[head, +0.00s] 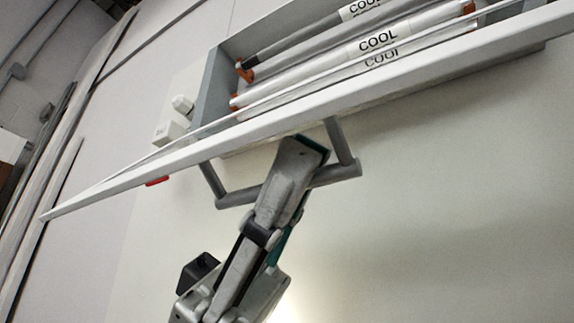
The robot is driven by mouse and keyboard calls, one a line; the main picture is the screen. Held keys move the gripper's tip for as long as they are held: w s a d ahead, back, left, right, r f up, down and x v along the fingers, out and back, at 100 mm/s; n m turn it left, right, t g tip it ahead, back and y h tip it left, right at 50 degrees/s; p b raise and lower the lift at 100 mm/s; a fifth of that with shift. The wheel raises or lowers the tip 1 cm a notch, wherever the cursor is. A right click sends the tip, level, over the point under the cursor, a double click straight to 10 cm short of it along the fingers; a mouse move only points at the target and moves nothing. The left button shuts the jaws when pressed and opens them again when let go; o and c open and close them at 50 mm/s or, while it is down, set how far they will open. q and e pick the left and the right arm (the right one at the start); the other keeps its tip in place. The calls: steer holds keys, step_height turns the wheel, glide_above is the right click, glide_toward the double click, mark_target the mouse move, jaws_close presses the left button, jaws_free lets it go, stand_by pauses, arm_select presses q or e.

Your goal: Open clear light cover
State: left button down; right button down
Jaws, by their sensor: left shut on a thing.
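The clear light cover (400,90) shows nearly edge-on in the head view as a long pale frame edge running from lower left to upper right. It stands at an angle away from the grey light box (213,88), and tubes inside show above its edge. A grey bar handle (338,178) on two posts sticks out from the cover's lower side. My left gripper (307,152) is shut on the handle near the middle of its bar. My right gripper is not in view.
White tubes marked COOL (377,42) lie in the light box with orange end pieces (244,72). A small white fitting (172,125) sits on the panel left of the box. The pale panel (450,190) below the cover is bare.

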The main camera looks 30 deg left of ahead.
arm_select(q)
steer(key=shift+f, duration=0.1)
steer(key=c, duration=2.4)
jaws_free()
steer(key=shift+c, duration=0.2)
